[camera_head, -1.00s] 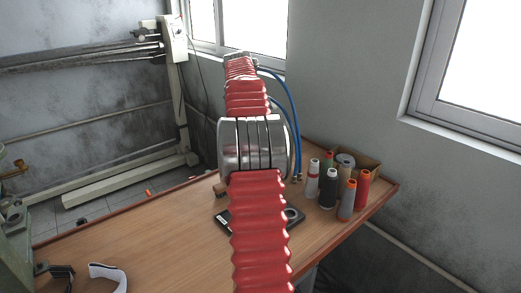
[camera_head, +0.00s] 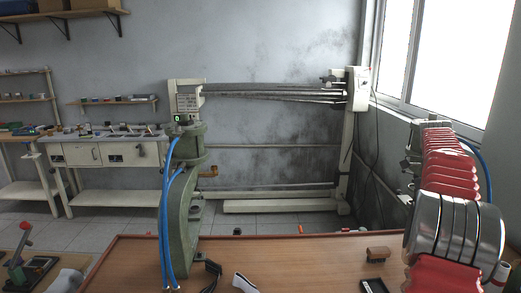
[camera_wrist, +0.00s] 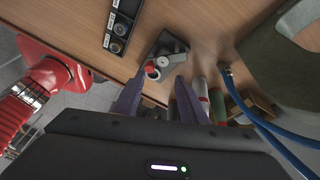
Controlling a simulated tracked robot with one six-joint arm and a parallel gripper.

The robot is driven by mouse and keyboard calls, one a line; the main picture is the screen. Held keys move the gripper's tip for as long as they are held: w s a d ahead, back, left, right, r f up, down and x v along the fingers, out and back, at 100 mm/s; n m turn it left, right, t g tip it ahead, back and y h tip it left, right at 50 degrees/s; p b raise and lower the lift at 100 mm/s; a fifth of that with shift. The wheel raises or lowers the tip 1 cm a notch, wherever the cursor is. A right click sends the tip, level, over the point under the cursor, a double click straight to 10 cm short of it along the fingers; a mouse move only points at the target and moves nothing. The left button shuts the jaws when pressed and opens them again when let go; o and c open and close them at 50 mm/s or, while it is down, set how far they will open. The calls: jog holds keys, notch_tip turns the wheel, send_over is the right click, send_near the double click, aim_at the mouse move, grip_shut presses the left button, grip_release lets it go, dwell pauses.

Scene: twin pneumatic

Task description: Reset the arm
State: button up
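My arm, with red ribbed sleeves and a silver banded joint (camera_head: 455,232), rises at the right edge of the head view and reaches away from the camera. Its far end is small there, and the fingers cannot be made out. In the wrist view my gripper (camera_wrist: 157,88) shows two purple fingers spread apart with nothing between them. Beyond the fingertips, a grey device with a red knob (camera_wrist: 162,58) is on the wooden table; the fingers appear clear of it.
A green machine (camera_head: 184,212) with blue hoses stands at the wooden table (camera_head: 300,258). Its hoses (camera_wrist: 265,125) pass close right of my gripper. The table's middle has clear room.

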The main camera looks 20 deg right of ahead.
jog(key=w+a+f+n+t+h, duration=0.1)
jog(key=w+a+f+n+t, duration=0.1)
jog(key=a+n, duration=0.95)
jog(key=w+a+f+n+t+h, duration=0.1)
jog(key=w+a+f+n+t, duration=0.15)
jog(key=a+n, duration=0.9)
jog(key=s+a+n+t, duration=0.1)
jog(key=s+a+n, duration=0.2)
jog(key=a, duration=0.5)
jog(key=s+a+n+t, duration=0.2)
jog(key=s+a+n, duration=0.2)
jog(key=a, duration=0.5)
jog(key=s+a+r+n+t+y, duration=0.1)
jog(key=s+a+n+t, duration=0.1)
jog(key=a, duration=0.7)
jog(key=s+n, duration=0.1)
jog(key=n, duration=0.1)
jog(key=shift+s+a+n, duration=0.2)
jog(key=shift+s+n, duration=0.1)
jog(key=shift+n, duration=0.1)
jog(key=shift+c, duration=0.9)
